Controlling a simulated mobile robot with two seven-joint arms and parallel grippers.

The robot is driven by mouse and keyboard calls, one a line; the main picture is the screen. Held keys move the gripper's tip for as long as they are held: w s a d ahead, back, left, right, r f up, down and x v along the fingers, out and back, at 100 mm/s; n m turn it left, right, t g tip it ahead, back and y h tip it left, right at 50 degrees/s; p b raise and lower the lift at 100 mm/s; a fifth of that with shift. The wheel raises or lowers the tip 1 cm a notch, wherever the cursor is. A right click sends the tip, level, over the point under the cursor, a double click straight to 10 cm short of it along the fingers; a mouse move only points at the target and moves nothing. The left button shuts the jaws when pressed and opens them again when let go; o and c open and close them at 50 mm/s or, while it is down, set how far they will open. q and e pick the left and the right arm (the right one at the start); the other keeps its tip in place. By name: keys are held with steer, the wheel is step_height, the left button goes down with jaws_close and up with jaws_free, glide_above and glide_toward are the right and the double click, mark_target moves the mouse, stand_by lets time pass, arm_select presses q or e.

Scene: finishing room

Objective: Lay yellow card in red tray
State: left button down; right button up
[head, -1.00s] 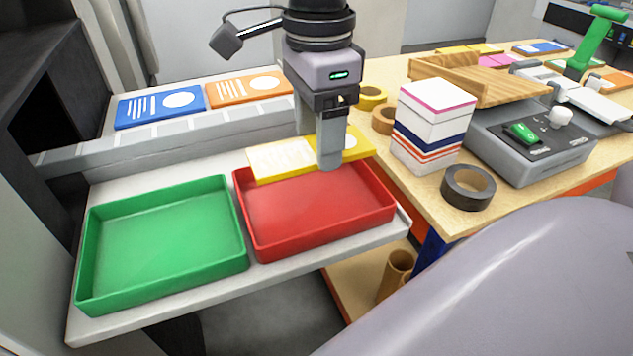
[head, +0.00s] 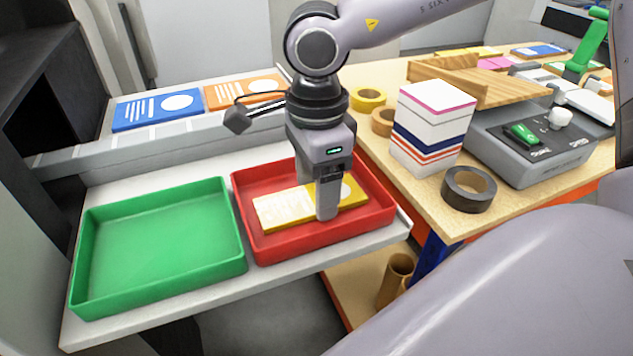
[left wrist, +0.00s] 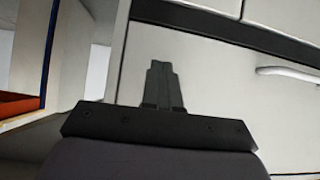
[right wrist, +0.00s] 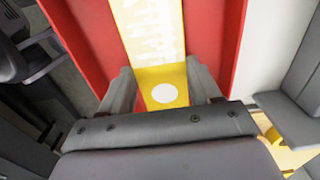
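The yellow card (head: 285,208), with white print and a white circle, is inside the red tray (head: 248,247). It looks level and low, at or just above the tray floor; I cannot tell if its whole underside touches. My right gripper (head: 327,212) points down into the tray with its fingers on the card's two long edges. The right wrist view shows the card (right wrist: 150,40) between the fingertips of that gripper (right wrist: 162,75), with no clear gap at the tips. My left gripper (left wrist: 162,75) is away from the trays, its fingers together and empty.
An empty green tray (head: 82,260) stands left of the red tray on a pale shelf (head: 205,300). Blue (head: 155,112) and orange (head: 243,92) cards lie behind. A striped box stack (head: 432,125) and a black tape roll (head: 469,188) stand to the right.

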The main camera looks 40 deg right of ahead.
steer(key=o, duration=0.4)
step_height(320, 180, up, 12)
steer(key=shift+r+p, duration=0.15)
steer(key=shift+p, duration=0.5)
